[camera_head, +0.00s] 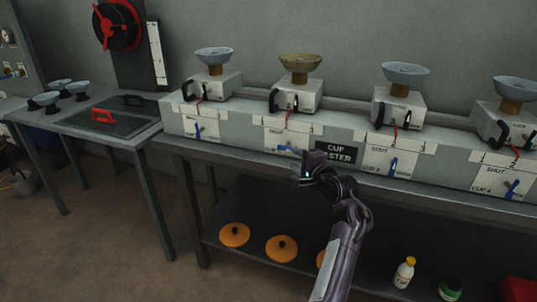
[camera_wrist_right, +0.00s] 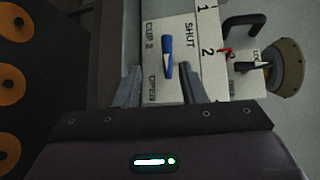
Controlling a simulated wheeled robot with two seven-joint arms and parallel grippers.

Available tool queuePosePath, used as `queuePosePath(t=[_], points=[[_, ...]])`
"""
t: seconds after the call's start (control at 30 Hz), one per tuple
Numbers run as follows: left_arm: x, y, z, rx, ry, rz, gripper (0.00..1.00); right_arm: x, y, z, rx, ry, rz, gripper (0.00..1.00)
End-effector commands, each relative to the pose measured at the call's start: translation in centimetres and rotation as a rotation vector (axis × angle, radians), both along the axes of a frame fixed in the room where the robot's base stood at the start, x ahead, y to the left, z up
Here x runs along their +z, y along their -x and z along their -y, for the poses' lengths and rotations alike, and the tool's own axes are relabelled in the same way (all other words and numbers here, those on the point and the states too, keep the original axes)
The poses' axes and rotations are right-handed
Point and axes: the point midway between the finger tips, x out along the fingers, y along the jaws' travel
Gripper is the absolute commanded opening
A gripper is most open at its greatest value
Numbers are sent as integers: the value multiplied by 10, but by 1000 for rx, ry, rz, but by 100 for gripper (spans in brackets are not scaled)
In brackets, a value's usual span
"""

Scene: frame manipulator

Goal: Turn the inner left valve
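The inner left valve, on the CUP 2 panel (camera_head: 268,137), has a blue handle (camera_head: 286,149) lying roughly sideways in the head view. My right gripper (camera_head: 303,172) is just in front of this panel. In the wrist view its two fingers (camera_wrist_right: 162,85) are open, apart on either side of the handle's near end. Contact cannot be told. My left gripper is out of view.
Other blue valves sit on the CUP 1 (camera_head: 197,131), CUP 3 (camera_head: 393,166) and CUP 4 (camera_head: 511,188) panels. Orange discs (camera_head: 234,235) and bottles (camera_head: 404,272) are on the lower shelf.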

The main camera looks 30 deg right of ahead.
Motion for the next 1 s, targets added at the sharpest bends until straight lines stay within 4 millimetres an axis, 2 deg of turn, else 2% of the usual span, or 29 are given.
queuePosePath(t=[0.07,0.17,0.43,0.6,1.0], points=[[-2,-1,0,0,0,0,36,7,3,6,-16,-22,17,37],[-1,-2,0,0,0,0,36,8,-4,7,-17,-30,21,37],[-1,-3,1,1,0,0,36,2,-46,9,-16,-28,19,37],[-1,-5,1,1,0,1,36,0,-65,11,-18,-28,19,37],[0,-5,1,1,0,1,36,-2,-72,11,-18,-26,18,36]])
